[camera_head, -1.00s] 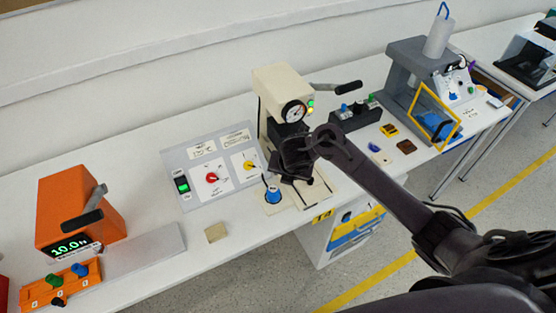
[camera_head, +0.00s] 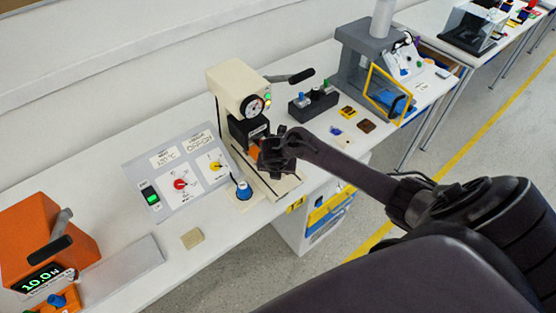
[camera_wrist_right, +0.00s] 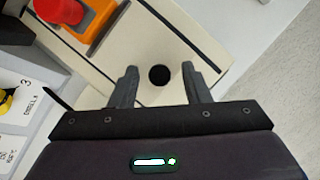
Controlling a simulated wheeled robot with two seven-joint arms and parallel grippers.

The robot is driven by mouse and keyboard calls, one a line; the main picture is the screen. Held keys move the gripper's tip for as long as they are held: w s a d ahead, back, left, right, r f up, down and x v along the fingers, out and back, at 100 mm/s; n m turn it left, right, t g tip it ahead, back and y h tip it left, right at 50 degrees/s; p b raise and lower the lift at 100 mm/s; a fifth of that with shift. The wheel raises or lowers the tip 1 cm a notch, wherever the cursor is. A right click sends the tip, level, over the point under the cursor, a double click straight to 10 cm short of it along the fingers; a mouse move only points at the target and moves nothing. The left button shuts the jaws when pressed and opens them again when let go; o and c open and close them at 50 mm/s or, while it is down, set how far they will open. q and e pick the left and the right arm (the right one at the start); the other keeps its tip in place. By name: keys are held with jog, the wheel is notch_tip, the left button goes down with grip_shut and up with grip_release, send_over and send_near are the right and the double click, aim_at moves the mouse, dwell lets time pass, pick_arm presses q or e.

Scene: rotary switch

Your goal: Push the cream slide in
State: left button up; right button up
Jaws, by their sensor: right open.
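The cream slide (camera_wrist_right: 158,50) fills the middle of the right wrist view as a flat plate with a round dark hole. In the head view its pale front part (camera_head: 284,186) shows at the foot of the cream press (camera_head: 236,86), partly hidden by my gripper. My right gripper (camera_wrist_right: 160,78) is open, its two fingers apart on either side of the hole, with nothing between them. Whether the fingers touch the plate cannot be told. In the head view the right gripper (camera_head: 272,152) is in front of the press. My left gripper is not in view.
An orange block (camera_wrist_right: 98,22) with a red round part (camera_wrist_right: 60,10) lies at the slide's far end. A blue knob (camera_head: 243,190) and a control panel (camera_head: 184,178) stand left of the press. The press lever (camera_head: 290,76) sticks out right. A beige square (camera_head: 192,238) lies in front.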

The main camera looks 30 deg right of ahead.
grip_shut()
jog(key=w+b, duration=0.1)
jog(key=w, duration=0.1)
jog(key=w+b, duration=0.1)
jog(key=w, duration=0.1)
jog(key=shift+w+a+f, duration=0.1)
jog(key=shift+a+f, duration=0.05)
jog(key=shift+a, duration=0.05)
jog(key=shift+w, duration=0.25)
jog(key=shift+s+r, duration=0.1)
jog(key=shift+r, duration=0.15)
jog(key=shift+c, duration=1.9)
grip_release()
jog(key=o, duration=0.4)
jog(key=shift+w+f, duration=0.15)
jog(key=shift+w, duration=0.05)
